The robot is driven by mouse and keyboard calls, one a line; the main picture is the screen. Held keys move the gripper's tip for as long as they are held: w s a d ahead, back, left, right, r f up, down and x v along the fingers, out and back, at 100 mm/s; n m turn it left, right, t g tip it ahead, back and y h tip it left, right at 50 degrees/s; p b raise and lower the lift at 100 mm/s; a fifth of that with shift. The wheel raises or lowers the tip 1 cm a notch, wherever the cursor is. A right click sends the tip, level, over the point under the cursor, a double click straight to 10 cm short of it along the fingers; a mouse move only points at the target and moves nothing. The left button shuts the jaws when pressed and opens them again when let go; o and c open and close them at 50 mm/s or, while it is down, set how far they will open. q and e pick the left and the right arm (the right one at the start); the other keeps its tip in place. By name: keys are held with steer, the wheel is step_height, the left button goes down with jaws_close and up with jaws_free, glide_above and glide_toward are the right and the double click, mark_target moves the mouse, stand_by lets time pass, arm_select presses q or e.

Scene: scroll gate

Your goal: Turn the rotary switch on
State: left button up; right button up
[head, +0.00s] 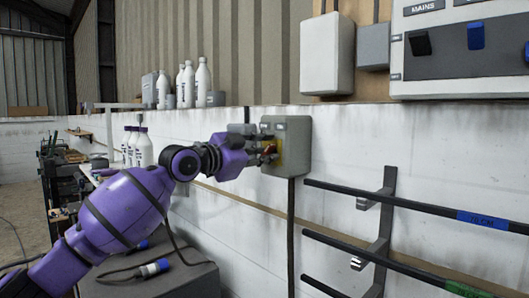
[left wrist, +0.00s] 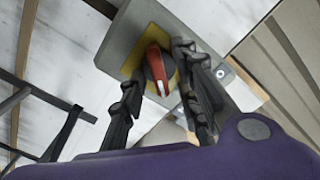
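The rotary switch is a grey box (head: 298,150) on the white block wall, with a yellow plate (head: 279,157) and a red handle (head: 268,150). My left gripper (head: 264,153) is right at the front of the box. In the left wrist view, the red handle (left wrist: 157,68) lies between the two spread fingers of my left gripper (left wrist: 162,82), on the yellow plate (left wrist: 141,52). A gap shows between the left finger and the handle; the right finger is close to it, and I cannot tell whether it touches. My right gripper is not in view.
A rack with dark bars (head: 420,206) stands out from the wall at the right. A white box (head: 327,55) and a grey panel (head: 460,50) hang above. White bottles (head: 187,86) stand on the ledge, and more bottles (head: 143,150) stand behind my left arm.

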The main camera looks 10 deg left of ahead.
arm_select(q)
steer(key=v, duration=1.2)
stand_by(0.3)
